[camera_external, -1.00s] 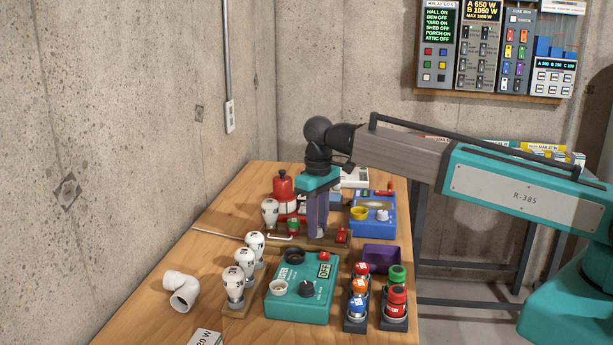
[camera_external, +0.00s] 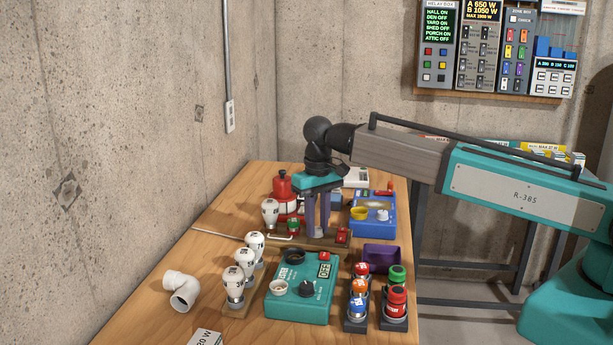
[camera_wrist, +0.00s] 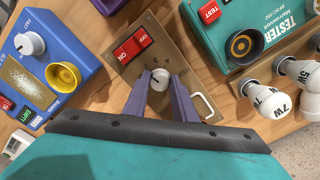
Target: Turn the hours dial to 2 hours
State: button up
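A small light-grey round dial (camera_wrist: 158,82) is on a brown panel box (camera_wrist: 128,88) in the wrist view.
A blue device (camera_wrist: 40,55) with a yellow cup and white knob is close on one side. A teal tester (camera_wrist: 222,22) and several white bulbs (camera_wrist: 272,100) are on the other. A red lantern-like object (camera_external: 283,186) stands behind the gripper.

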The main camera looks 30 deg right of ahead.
aim_at(317, 229)
jog(key=o, duration=0.4)
jog(key=shift+o, duration=0.2)
jog(key=shift+r, duration=0.15)
notch_tip(317, 229, up, 14)
jog(key=p, duration=0.8)
jog(key=shift+f+p, duration=0.2)
jog(key=shift+p, duration=0.1)
